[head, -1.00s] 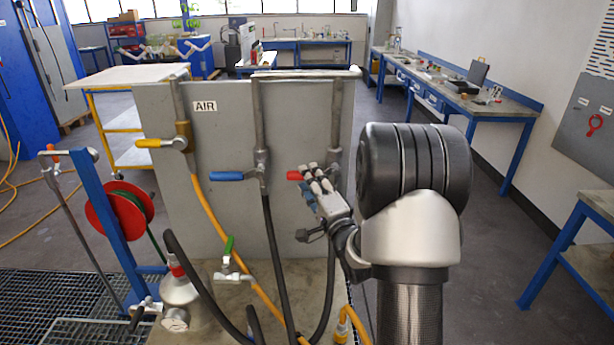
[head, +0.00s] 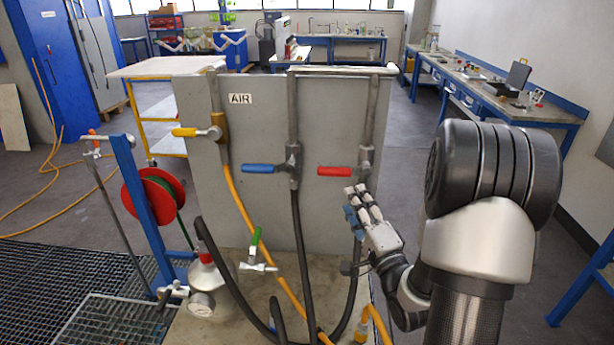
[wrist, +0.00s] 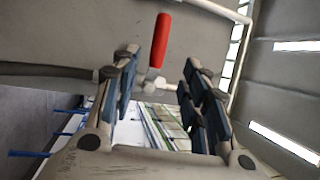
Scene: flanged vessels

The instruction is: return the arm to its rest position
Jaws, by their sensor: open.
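My arm stands at the right of the head view, with its dark and silver elbow raised. My gripper (head: 358,205) is in front of the grey panel (head: 270,215), below and to the right of the red valve handle (head: 334,171). In the head view the gripper does not overlap that handle. In the wrist view, my gripper (wrist: 162,90) has its blue-padded fingers spread apart, with nothing held between them. The red handle (wrist: 160,42) shows beyond the fingertips there, attached to the grey panel.
A blue handle (head: 260,168) and a yellow handle (head: 190,132) are on the panel's other pipes. Black and orange hoses hang below. A red hose reel (head: 152,193) stands at the left. A workbench (head: 500,95) runs along the right wall, with bare floor before it.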

